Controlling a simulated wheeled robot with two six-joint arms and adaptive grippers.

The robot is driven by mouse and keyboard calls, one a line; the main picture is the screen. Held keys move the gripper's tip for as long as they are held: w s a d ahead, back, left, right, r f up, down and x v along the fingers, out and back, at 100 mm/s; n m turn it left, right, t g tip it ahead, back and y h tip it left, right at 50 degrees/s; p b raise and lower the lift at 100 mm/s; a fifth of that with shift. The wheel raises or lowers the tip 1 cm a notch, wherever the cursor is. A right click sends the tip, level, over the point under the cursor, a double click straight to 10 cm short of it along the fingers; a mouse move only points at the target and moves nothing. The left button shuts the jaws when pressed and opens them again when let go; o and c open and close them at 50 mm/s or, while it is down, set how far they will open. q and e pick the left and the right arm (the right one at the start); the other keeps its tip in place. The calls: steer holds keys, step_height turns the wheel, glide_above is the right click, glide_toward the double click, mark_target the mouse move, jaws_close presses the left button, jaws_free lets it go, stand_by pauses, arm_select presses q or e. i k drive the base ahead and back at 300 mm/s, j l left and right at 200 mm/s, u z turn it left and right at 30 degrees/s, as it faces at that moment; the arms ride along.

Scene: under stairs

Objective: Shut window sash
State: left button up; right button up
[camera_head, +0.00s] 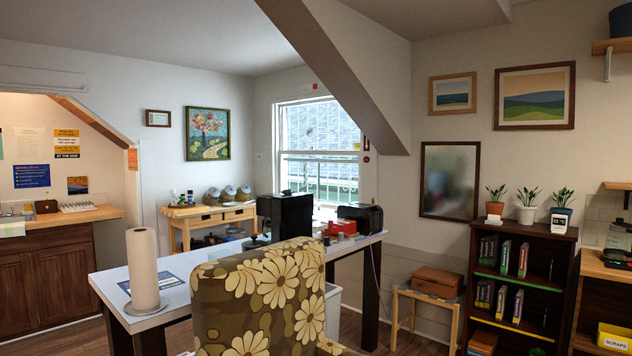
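The window (283,135) has a white frame and stands in the far wall, right of the middle of the view. A white horizontal sash rail (318,156) crosses it about halfway up. Bluish siding and a white railing show outside. The lower part of the window is partly hidden behind black objects on the table, and I cannot tell how far the sash is open. The sloping beam is close to its upper right. Neither of my grippers is in view.
A patterned armchair (262,300) and a long white table (185,297) with a paper towel roll (143,265) stand between me and the window. A small wooden stool (425,300) and a dark bookcase (515,285) are on the right. Some wooden floor shows.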

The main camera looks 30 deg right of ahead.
mark_target(334, 152)
steer(key=i+j+u, duration=0.35)
steer(key=i, duration=0.3)
steer(key=i+u, duration=0.35)
steer(key=i, duration=0.3)
steer(key=i+j, duration=0.1)
steer(key=i, duration=0.6)
steer(key=i+j, duration=0.1)
steer(key=i, duration=0.6)
steer(key=i+j, duration=0.15)
steer(key=i, duration=0.55)
steer(key=i+j, duration=0.1)
steer(key=i, duration=0.6)
steer(key=i+j, duration=0.1)
steer(key=i, duration=0.6)
steer(key=i+l+z, duration=0.4)
steer(key=i, duration=0.15)
steer(key=i+l+z, duration=0.1)
steer(key=i+z, duration=0.25)
steer(key=i, duration=0.25)
steer(key=i+z, duration=0.4)
steer(key=i, duration=0.2)
steer(key=i+j+z, duration=0.2)
steer(key=i+z, duration=0.2)
steer(key=i, duration=0.2)
steer(key=i+j+z, duration=0.4)
steer(key=i, duration=0.15)
